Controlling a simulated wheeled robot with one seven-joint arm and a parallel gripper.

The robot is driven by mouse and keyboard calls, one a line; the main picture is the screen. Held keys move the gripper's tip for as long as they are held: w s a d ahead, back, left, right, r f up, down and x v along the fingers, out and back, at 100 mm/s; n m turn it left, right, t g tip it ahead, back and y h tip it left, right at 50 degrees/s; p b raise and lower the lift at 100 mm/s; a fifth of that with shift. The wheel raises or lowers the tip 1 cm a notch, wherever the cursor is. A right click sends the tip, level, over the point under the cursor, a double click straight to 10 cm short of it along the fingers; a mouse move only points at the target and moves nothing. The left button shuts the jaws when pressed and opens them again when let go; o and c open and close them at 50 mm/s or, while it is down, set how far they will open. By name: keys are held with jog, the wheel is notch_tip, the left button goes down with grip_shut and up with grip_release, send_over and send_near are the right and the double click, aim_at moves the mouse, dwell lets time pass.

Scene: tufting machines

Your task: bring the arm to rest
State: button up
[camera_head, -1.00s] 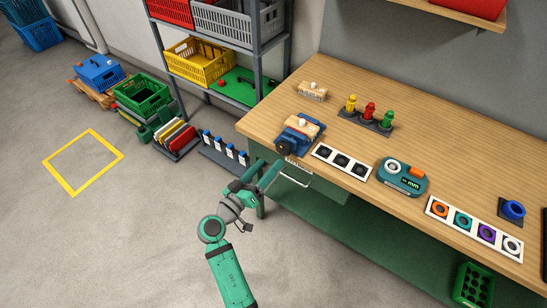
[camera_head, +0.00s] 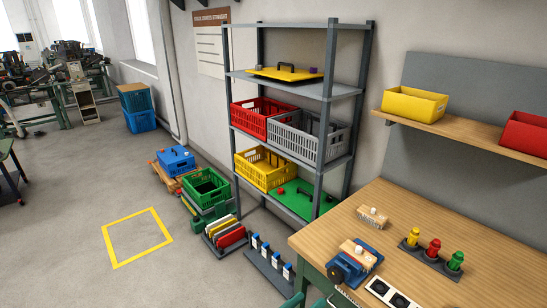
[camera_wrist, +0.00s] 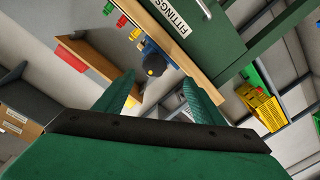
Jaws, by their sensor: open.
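My gripper (camera_wrist: 160,88) shows in the wrist view as two green fingers spread apart, with nothing between them. In the head view only small green parts of it show at the bottom edge, beside the workbench (camera_head: 322,248); the rest of my arm is out of frame. In the wrist view, the dark round knob of the blue vise (camera_wrist: 154,64) appears beyond the fingers, and a clear gap seems to lie between. The green drawer (camera_wrist: 192,32) marked FITTINGS is close above.
The workbench holds the blue vise (camera_head: 347,273), a brush (camera_head: 373,217) and coloured pegs (camera_head: 433,248). A grey rack (camera_head: 331,120) with crates stands behind. Blue-topped holders (camera_head: 270,260) stand on the floor. Free floor lies left, around the yellow square (camera_head: 137,238).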

jog(key=s+a+f+n+y, duration=0.2)
jog(key=s+a+f+y, duration=0.1)
jog(key=s+f, duration=0.25)
jog(key=s+a+f+n+t+y, duration=0.1)
jog(key=s+a+f+y, duration=0.1)
jog(key=s+f+y, duration=0.3)
jog(key=s+a+f+n+y, duration=0.2)
jog(key=s+a+f, duration=0.1)
jog(key=s+f, duration=0.3)
jog(key=s+a+r+t+y, duration=0.1)
jog(key=s+a+r, duration=0.1)
jog(key=s, duration=0.4)
jog(key=s+a+r+y, duration=0.1)
jog(key=s+r+y, duration=0.1)
jog(key=s, duration=0.3)
jog(key=s+r+m+t, duration=0.2)
jog(key=s+r, duration=0.7)
jog(key=r, duration=0.1)
jog(key=shift+s+r, duration=0.35)
